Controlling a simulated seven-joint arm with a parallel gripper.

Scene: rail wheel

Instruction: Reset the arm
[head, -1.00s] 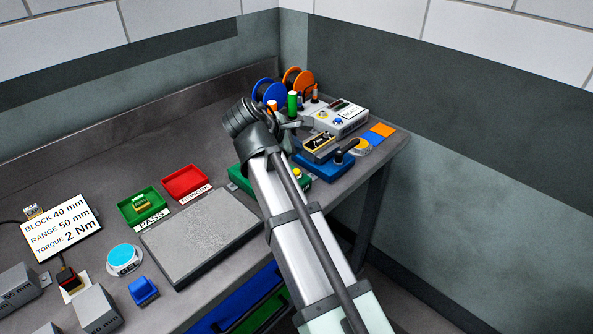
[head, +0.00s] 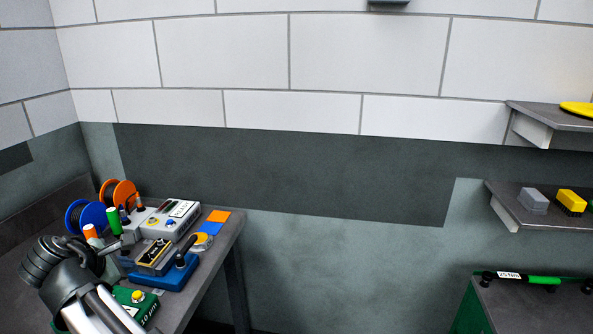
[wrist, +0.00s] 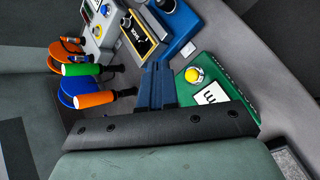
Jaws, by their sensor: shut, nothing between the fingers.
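My arm shows at the lower left of the head view, reaching over the bench (head: 212,262). My gripper (head: 114,254) is at the end of it, partly hidden behind my own wrist. In the wrist view my gripper's dark blue fingers (wrist: 157,70) are together with nothing between them. They are over the bench, between the green box with a yellow button (wrist: 215,85) and the screwdrivers with orange and green handles (wrist: 95,70). I cannot tell how high above the bench they are.
A blue-based device (head: 165,273) and a grey control box (head: 170,218) stand close beyond my gripper. Blue (head: 85,215) and orange (head: 118,192) spools are at the back. Wall shelves (head: 545,205) and a green-sided cabinet (head: 530,305) are at right. The space between is open.

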